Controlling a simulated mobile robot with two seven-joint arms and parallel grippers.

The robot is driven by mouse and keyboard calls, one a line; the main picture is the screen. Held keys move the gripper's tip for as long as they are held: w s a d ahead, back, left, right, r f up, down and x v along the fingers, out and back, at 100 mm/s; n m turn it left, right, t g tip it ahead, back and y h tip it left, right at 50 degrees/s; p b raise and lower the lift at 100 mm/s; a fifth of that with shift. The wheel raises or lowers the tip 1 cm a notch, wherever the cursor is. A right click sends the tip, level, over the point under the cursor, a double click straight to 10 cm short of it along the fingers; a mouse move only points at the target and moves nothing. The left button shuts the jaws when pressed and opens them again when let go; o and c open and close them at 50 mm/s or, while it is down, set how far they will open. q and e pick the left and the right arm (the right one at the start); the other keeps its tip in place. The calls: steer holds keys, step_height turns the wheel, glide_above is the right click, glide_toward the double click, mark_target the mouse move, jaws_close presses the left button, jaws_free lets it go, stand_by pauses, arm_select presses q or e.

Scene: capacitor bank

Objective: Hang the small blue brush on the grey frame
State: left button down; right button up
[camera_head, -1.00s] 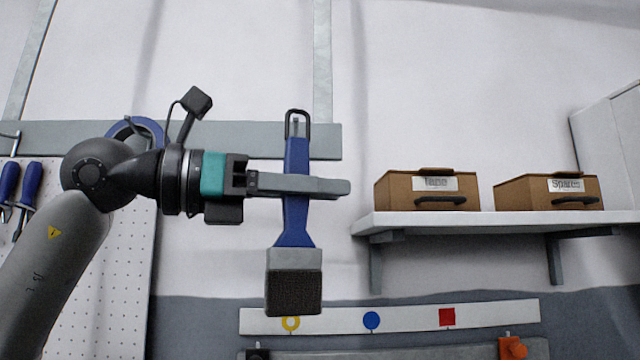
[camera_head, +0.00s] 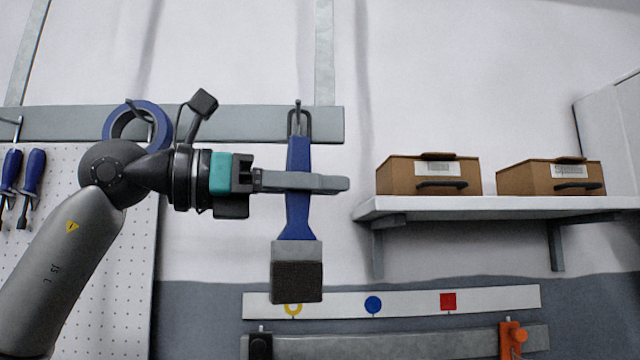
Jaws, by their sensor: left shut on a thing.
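The small blue brush (camera_head: 298,214) hangs upright in the head view, bristles down, with a dark wire loop at its top. My left gripper (camera_head: 318,183) is shut across its blue handle, coming in from the left. The grey frame (camera_head: 232,122) is the horizontal grey rail on the wall behind. A thin hook (camera_head: 297,103) on the rail shows at the brush's loop and its tip stands just above the loop's top. I cannot tell whether the loop is around the hook or in front of it. My right gripper is out of view.
A blue ring (camera_head: 118,122) hangs on the rail's left part, behind my left arm. Screwdrivers (camera_head: 31,178) hang at far left. A shelf (camera_head: 450,206) with two brown boxes (camera_head: 428,177) juts out at right. A marked strip (camera_head: 410,302) lies below.

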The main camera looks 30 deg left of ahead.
arm_select(q)
steer(key=c, duration=0.7)
jaws_free()
steer(key=b+v, duration=0.2)
steer(key=v, duration=0.5)
steer(key=shift+s+a, duration=0.15)
steer(key=shift+s, duration=0.1)
